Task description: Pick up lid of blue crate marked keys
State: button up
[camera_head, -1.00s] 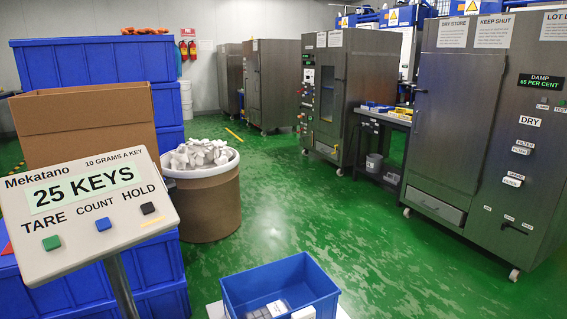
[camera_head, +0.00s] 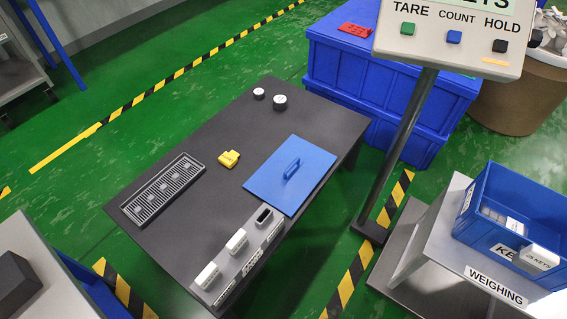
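A flat blue lid (camera_head: 268,184) with a raised blue bar handle (camera_head: 291,168) lies on the dark table (camera_head: 210,128), towards its right side. An open blue crate (camera_head: 482,207) stands on the weighing stand at the right. Its front label (camera_head: 505,252) is partly hidden and seems to begin with "KE". Grey pieces and a white block reading "25 KEYS" (camera_head: 539,257) are in or at the crate. My gripper is not in view.
The dark table also holds a yellow item (camera_head: 229,158), a slotted grey tray (camera_head: 163,190), two small round pieces (camera_head: 279,102) and a grey rack (camera_head: 240,258) with white blocks. The counter's pole (camera_head: 402,150) stands between table and weighing stand (camera_head: 440,235). Stacked blue crates (camera_head: 372,88) are behind.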

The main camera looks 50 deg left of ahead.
aim_at(285, 180)
jog(key=u, duration=2)
jog(key=z, duration=1.8)
jog(key=k+z, duration=0.1)
jog(key=k+u, duration=0.5)
jog(key=i+u, duration=0.1)
jog(key=u, duration=0.75)
jog(key=i+u, duration=0.15)
jog(key=u, duration=0.3)
jog(key=i+u, duration=0.1)
jog(key=u, duration=0.3)
jog(key=i+l, duration=0.25)
jog(key=i+l+u, duration=0.15)
jog(key=i+l, duration=0.15)
jog(key=l, duration=0.2)
